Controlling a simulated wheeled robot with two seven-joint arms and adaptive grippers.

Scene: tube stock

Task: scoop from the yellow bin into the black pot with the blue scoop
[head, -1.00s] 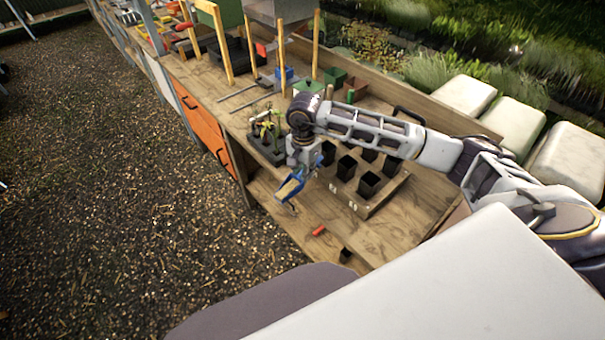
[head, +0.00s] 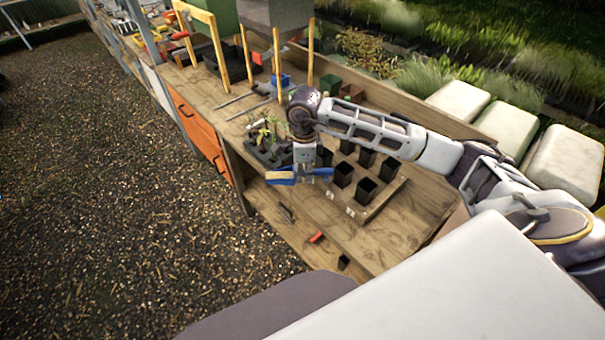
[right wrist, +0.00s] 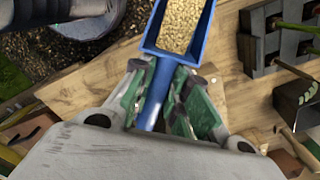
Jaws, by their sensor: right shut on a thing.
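My right gripper (head: 305,176) is shut on the handle of the blue scoop (head: 281,178), above the front edge of the bench. In the right wrist view the gripper (right wrist: 160,103) holds the handle between its green-padded fingers, and the blue scoop (right wrist: 153,45) points away, filled with tan grains (right wrist: 180,22). Several square black pots (head: 366,192) stand in a wooden tray (head: 384,202) to the right of the gripper. I cannot make out a yellow bin. My left gripper is not in view.
A dark seedling tray (head: 262,152) with green plants stands just behind the gripper; it also shows in the right wrist view (right wrist: 262,45). A red object (head: 317,237) and a small black pot (head: 343,262) lie near the front. Wooden posts (head: 247,55) stand farther back.

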